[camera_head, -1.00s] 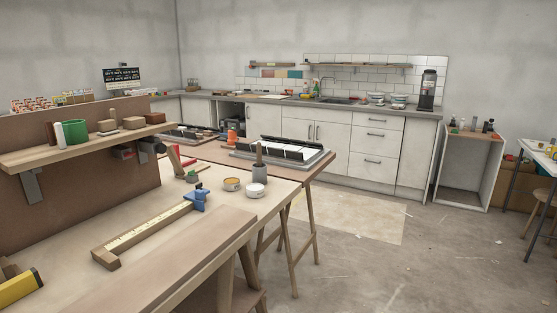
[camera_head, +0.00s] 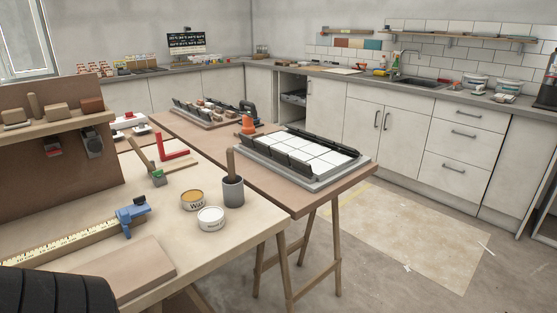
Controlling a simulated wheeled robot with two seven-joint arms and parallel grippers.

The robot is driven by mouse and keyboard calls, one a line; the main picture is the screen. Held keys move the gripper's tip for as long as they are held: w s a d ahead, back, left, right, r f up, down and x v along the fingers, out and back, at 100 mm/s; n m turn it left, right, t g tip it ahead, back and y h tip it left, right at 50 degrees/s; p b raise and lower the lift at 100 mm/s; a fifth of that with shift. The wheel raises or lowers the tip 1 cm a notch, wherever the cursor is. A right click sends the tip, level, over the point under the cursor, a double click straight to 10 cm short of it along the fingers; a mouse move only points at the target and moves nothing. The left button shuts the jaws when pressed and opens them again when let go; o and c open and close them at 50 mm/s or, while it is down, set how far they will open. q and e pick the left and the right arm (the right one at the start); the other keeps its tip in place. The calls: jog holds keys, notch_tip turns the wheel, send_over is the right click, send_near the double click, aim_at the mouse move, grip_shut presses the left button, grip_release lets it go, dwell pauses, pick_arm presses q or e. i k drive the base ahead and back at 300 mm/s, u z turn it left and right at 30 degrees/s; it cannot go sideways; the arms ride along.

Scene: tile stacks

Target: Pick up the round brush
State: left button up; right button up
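A brown wooden handle (camera_head: 230,163) stands upright in a grey cylindrical cup (camera_head: 233,192) near the right edge of the light wooden workbench (camera_head: 262,222). It may be the round brush; its lower end is hidden inside the cup, so I cannot see bristles. I see no other clear round brush. Neither of my grippers is in view.
A blue clamp (camera_head: 132,215) and a red square (camera_head: 173,156) lie to the left. Behind is a lower table with a tile tray (camera_head: 343,183).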

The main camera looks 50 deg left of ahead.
aim_at(231, 168)
jog(key=i, duration=0.25)
jog(key=u, duration=1.05)
